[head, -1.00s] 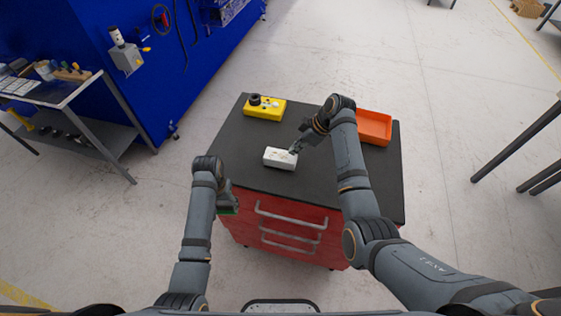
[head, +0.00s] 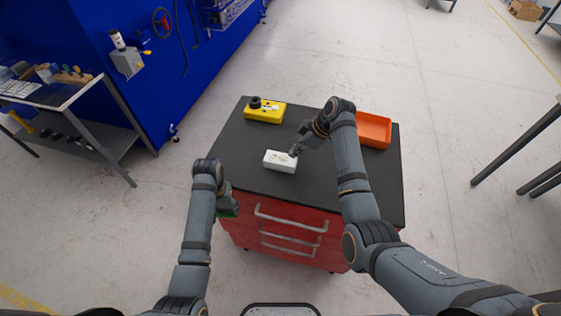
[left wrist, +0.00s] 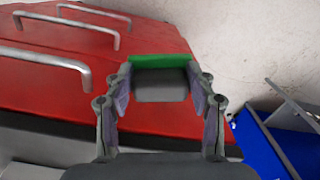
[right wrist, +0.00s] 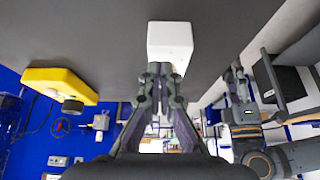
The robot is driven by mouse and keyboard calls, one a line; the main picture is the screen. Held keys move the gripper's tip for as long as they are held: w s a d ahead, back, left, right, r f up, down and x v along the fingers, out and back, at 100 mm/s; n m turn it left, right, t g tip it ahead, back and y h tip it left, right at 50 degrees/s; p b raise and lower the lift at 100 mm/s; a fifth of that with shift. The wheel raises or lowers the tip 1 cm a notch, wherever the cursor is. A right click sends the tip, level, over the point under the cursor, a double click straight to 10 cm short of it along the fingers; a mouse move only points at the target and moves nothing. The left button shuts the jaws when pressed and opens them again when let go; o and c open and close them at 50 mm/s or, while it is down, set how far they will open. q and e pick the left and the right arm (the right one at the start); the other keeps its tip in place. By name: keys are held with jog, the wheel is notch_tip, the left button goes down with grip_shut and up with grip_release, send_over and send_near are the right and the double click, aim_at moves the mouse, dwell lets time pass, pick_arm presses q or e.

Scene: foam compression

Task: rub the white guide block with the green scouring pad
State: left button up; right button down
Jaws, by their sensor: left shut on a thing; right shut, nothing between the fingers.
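The white guide block (head: 280,161) lies on the dark top of the red cabinet, with dark marks on its upper face. It also shows in the right wrist view (right wrist: 170,42). My right gripper (head: 294,153) is shut and empty, its fingertips at the block's right end; I cannot tell whether they touch it. My left gripper (left wrist: 160,90) is shut on the green scouring pad (left wrist: 160,61), which has a grey body below its green face. The pad hangs beside the cabinet's front left, lower than the top. In the head view, the left arm partly hides it.
A yellow box (head: 265,111) with a black knob stands at the back left of the cabinet top (head: 240,150). An orange tray (head: 374,128) is at the back right, partly behind my right arm. The front and left of the top are clear.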

pick_arm(q)
jog(key=shift+f, duration=0.25)
pick_arm(e)
jog(key=shift+f, duration=0.55)
